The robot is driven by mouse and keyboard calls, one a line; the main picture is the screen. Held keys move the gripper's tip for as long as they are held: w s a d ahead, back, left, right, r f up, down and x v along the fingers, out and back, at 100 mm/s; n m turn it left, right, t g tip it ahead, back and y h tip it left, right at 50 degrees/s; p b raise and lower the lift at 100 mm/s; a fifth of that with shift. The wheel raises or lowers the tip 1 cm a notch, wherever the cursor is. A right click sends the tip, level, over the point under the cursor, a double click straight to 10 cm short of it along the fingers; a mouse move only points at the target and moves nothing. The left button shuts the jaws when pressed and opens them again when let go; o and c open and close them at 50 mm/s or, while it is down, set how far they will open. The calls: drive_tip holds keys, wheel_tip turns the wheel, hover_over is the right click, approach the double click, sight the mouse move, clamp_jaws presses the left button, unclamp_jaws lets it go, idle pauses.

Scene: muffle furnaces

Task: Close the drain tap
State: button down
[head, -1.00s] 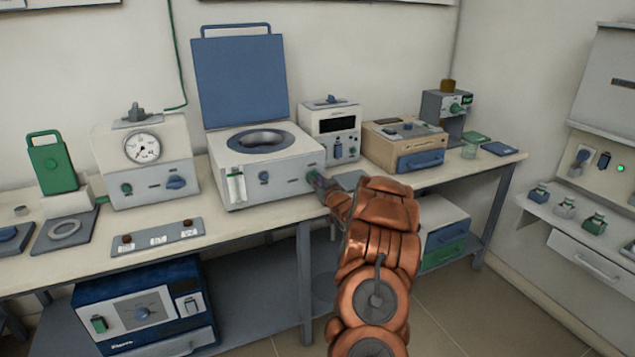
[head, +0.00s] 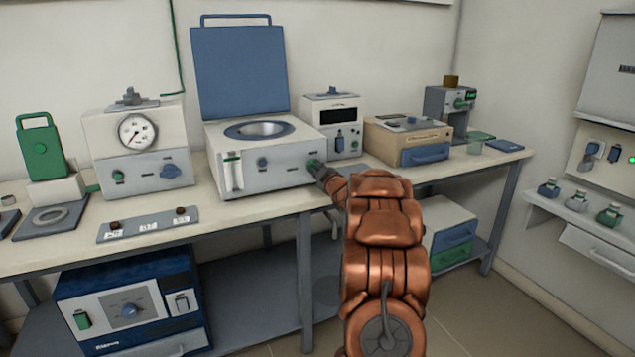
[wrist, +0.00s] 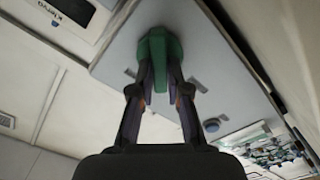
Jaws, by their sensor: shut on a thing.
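The drain tap is a green knob (head: 313,166) at the right end of the grey front panel of a white bath unit (head: 262,177) with a raised blue lid. My gripper (head: 319,171) reaches it from the front right. In the wrist view, the green tap (wrist: 158,48) sits between the two dark fingers of my gripper (wrist: 160,80), which are shut on it. The fingers and my arm hide part of the tap in the head view.
A gauge unit (head: 138,150) stands left of the bath and a white display unit (head: 332,122) behind it at right. A beige box (head: 408,140) stands further right. A blue furnace (head: 130,305) is on the lower shelf. The bench front edge runs below my gripper.

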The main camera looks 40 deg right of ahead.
drive_tip(key=n+b, duration=0.4)
drive_tip(key=b, duration=0.1)
drive_tip(key=shift+f+n, duration=0.3)
drive_tip(key=shift+f, duration=0.1)
drive_tip(key=n+b, duration=0.4)
drive_tip(key=shift+a+n+b, duration=0.1)
drive_tip(key=shift+n+b, duration=0.2)
drive_tip(key=shift+n, duration=0.1)
drive_tip(key=c, duration=1.1)
unclamp_jaws()
drive_tip(key=shift+r, duration=0.1)
drive_tip(key=shift+c, duration=0.2)
drive_tip(key=shift+s, duration=0.1)
drive_tip(key=shift+s+a+r, duration=0.15)
drive_tip(key=shift+s+a, duration=0.1)
drive_tip(key=shift+s, duration=0.25)
drive_tip(key=v, duration=1)
drive_tip(key=shift+s, duration=0.3)
